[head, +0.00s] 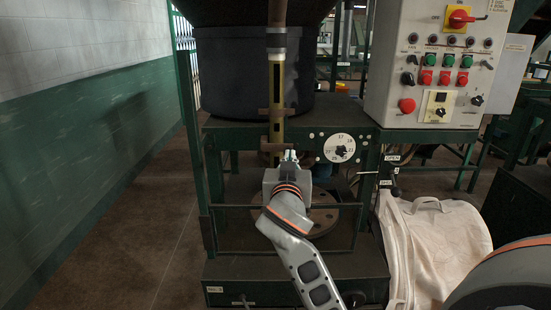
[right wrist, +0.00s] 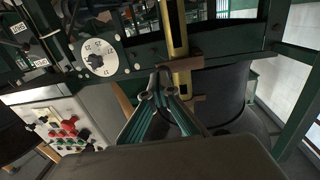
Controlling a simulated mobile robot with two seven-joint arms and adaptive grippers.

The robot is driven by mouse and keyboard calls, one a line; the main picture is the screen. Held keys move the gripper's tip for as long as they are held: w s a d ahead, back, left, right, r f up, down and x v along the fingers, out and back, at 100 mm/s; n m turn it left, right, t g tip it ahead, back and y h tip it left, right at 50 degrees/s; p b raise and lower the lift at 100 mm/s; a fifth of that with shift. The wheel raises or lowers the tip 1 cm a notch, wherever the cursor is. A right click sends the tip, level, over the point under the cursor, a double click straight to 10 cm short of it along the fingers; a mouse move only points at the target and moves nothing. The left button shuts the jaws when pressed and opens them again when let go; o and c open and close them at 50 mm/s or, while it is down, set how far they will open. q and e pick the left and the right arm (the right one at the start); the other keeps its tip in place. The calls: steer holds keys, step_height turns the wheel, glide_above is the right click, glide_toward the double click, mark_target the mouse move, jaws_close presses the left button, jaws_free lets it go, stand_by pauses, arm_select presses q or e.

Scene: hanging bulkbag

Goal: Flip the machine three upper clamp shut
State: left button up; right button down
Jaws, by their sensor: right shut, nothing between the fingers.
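A vertical brass pipe (head: 277,85) with a dark slot runs down the front of the green machine. Two brown clamp pieces sit on it, the upper clamp (head: 277,112) and a lower one (head: 276,147). In the right wrist view, which is turned over, the brown pieces show beside the pipe (right wrist: 178,35). My right gripper (head: 287,155) is shut and empty, its tips close to the lower brown piece. In the right wrist view its fingertips (right wrist: 160,95) meet in front of the pipe; I cannot tell if they touch anything. My left gripper is not in view.
A round numbered dial (head: 339,148) sits right of the pipe. A control panel (head: 436,65) with buttons stands at the upper right. A dark drum (head: 230,75) is behind the pipe. A white bag (head: 435,240) lies at the right. The floor at left (head: 150,240) is clear.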

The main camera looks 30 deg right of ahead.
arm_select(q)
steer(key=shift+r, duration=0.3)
arm_select(e)
steer(key=shift+w+d, duration=0.2)
steer(key=shift+d, duration=0.2)
